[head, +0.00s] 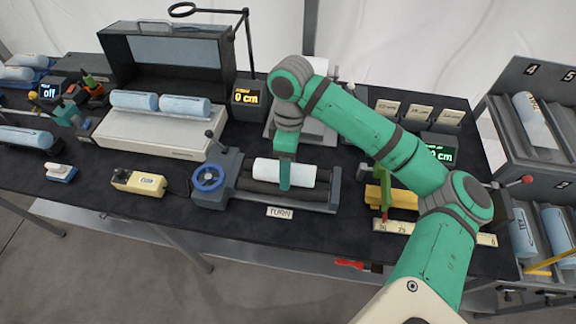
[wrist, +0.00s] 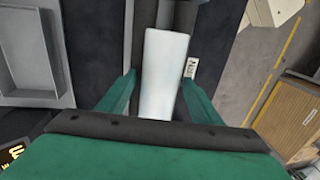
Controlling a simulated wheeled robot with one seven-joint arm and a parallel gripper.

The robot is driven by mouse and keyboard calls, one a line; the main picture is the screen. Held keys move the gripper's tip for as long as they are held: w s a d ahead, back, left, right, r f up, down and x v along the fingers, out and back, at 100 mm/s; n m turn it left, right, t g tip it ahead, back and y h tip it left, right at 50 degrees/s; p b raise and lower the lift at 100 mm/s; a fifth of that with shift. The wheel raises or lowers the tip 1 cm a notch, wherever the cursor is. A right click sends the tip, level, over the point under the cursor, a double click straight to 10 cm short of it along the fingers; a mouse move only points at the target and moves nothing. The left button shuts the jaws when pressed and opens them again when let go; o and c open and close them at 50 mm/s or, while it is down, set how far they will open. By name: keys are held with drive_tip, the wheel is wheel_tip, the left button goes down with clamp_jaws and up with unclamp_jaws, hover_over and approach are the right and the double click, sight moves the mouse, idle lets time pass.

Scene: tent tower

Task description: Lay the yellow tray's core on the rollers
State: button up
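The white cylindrical core (head: 298,171) lies lengthwise along the dark rollers (head: 262,188) of the turning stand, in the middle of the bench. It also shows in the wrist view (wrist: 165,75). My gripper (head: 286,186) reaches down over the core. In the wrist view its green fingers (wrist: 160,82) stand one on each side of the core, with a gap on the left; the right finger is very close to it. The gripper looks open. A yellow tray-like piece (head: 377,197) sits to the right, partly hidden by my arm, and no core shows on it.
A ruler strip (head: 405,230) lies front right. A light tray with blue rolls (head: 150,133) is behind left. A numbered rack (head: 530,110) stands at right.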

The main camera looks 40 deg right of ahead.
drive_tip(key=shift+o, duration=0.4)
wheel_tip(320, 180, up, 11)
drive_tip(key=w+d, duration=0.1)
drive_tip(key=shift+d+f, duration=0.15)
drive_tip(key=shift+w, duration=0.1)
idle(0.7)
